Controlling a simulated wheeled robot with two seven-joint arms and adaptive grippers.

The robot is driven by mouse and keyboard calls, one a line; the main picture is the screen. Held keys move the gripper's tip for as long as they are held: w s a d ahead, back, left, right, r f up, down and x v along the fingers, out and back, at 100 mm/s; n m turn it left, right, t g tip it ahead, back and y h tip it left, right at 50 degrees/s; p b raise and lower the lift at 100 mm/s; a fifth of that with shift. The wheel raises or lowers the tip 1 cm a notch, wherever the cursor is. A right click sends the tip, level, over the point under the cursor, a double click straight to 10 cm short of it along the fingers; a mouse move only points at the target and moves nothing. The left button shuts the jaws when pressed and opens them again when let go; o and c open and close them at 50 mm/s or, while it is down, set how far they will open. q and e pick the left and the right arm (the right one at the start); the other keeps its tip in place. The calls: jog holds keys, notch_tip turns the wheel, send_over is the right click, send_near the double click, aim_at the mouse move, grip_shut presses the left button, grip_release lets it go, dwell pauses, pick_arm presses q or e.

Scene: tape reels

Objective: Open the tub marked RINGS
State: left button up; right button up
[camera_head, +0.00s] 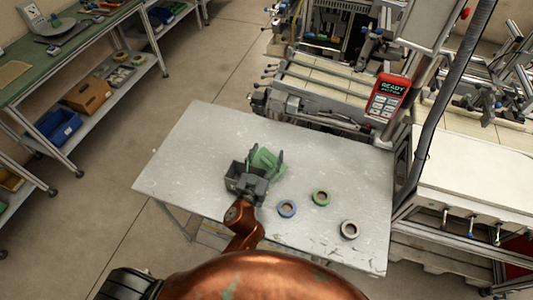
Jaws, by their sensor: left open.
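My left gripper (266,158) is open over the left-middle part of the grey table (205,140). A green piece (266,166) shows between and behind its fingers; I cannot tell whether it is a lid or whether the fingers touch it. No RINGS marking is readable in this view. My right gripper is not in view.
Machinery with a red READY panel (387,98) borders the back. The table's left part is clear.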

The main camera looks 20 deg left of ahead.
pick_arm(q)
jog(key=s+r, duration=0.1)
jog(key=s, duration=1.1)
jog(key=shift+a, duration=0.2)
jog(key=shift+r, duration=0.15)
